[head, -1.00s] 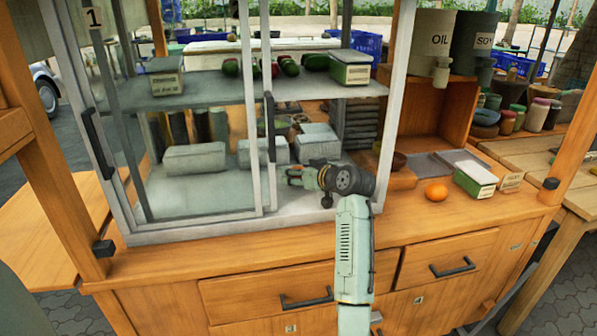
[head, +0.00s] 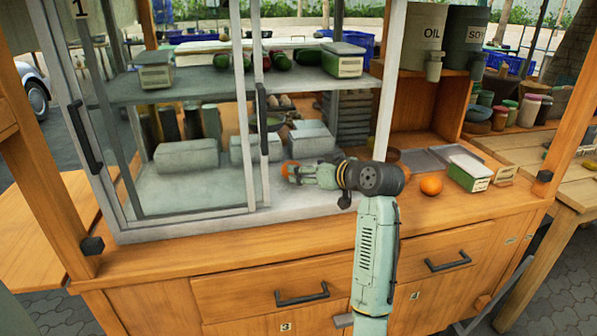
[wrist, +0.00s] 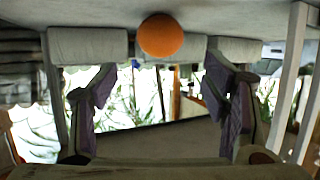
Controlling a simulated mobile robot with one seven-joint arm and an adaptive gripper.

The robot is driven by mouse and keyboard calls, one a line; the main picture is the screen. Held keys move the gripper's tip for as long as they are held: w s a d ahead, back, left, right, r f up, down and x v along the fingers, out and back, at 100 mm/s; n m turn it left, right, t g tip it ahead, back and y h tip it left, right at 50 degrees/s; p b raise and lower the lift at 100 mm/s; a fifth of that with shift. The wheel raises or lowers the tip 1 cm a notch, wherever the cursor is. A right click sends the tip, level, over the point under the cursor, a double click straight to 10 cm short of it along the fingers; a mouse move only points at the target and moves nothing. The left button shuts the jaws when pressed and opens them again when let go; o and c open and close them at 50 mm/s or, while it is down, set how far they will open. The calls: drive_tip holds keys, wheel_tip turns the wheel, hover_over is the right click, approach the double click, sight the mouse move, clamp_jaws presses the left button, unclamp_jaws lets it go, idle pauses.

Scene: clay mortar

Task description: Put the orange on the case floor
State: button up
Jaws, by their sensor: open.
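An orange (head: 291,167) is inside the glass case, just past my gripper's tips, partly hidden by them in the head view. In the wrist view, which looks upside down, the orange (wrist: 160,36) is in front of the grey blocks and appears to rest on the case floor (head: 160,195). My gripper (head: 294,174) reaches through the case's open right side. Its fingers (wrist: 160,75) are wide apart and hold nothing; the orange lies beyond them, toward the floor side. A second orange (head: 431,185) sits on the wooden counter to the right of the case.
Grey blocks (head: 188,158) stand in the case behind the orange. A glass shelf (head: 210,90) is above my gripper, and a white case post (head: 389,90) is beside my arm. A sliding door handle (head: 263,118) is close on the left. A labelled box (head: 468,173) stands on the counter.

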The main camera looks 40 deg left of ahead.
drive_tip(key=shift+v, duration=1.55)
